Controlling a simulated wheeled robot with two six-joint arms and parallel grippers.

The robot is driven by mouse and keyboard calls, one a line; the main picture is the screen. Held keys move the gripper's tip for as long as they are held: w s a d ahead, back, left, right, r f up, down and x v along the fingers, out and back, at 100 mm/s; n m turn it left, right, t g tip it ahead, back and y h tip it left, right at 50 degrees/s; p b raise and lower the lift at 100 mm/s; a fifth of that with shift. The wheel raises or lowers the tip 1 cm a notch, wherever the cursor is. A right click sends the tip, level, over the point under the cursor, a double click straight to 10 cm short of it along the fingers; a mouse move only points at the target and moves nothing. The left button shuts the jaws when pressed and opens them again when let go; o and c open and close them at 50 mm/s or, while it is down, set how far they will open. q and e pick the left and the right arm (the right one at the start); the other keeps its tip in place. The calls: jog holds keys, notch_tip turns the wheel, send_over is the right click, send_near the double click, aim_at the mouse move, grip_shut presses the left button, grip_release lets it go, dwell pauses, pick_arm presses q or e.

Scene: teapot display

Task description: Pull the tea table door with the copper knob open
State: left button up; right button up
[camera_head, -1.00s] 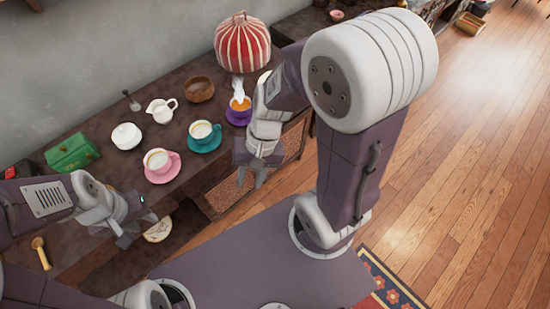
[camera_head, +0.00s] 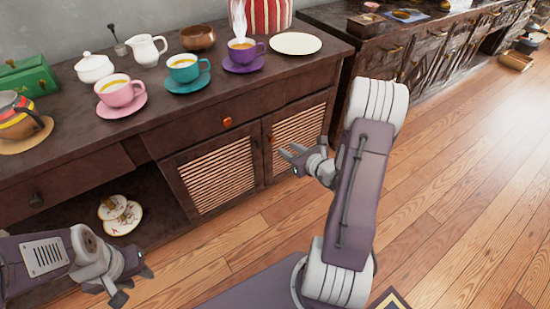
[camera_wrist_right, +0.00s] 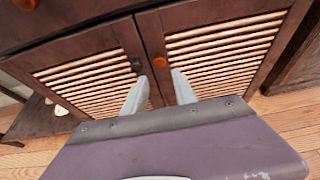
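The dark wooden tea table (camera_head: 150,118) has two slatted doors, a left door (camera_head: 210,176) and a right door (camera_head: 299,135), both appearing shut. In the right wrist view, the copper knob (camera_wrist_right: 159,62) is on the right door near the middle seam. A dark knob (camera_wrist_right: 137,65) is on the left door beside it. My right gripper (camera_head: 290,152) is open in front of the right door. In its wrist view, its fingertips (camera_wrist_right: 160,76) are spread below the copper knob; contact is not visible. My left gripper (camera_head: 132,285) is open and empty, low at the left.
Pink (camera_head: 120,93), teal (camera_head: 187,71) and purple (camera_head: 243,52) cups stand on the table top. An orange drawer knob (camera_head: 227,121) is above the left door. Plates (camera_head: 122,216) lie in the open lower compartment. The wooden floor (camera_head: 450,180) at the right is clear.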

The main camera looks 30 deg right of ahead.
aim_at(273, 141)
jog(key=b+x, duration=0.3)
jog(key=x, duration=0.5)
jog(key=shift+w+a+b, duration=0.1)
jog(key=shift+w+b, duration=0.2)
jog(key=shift+w, duration=0.2)
grip_shut()
dwell(0.9)
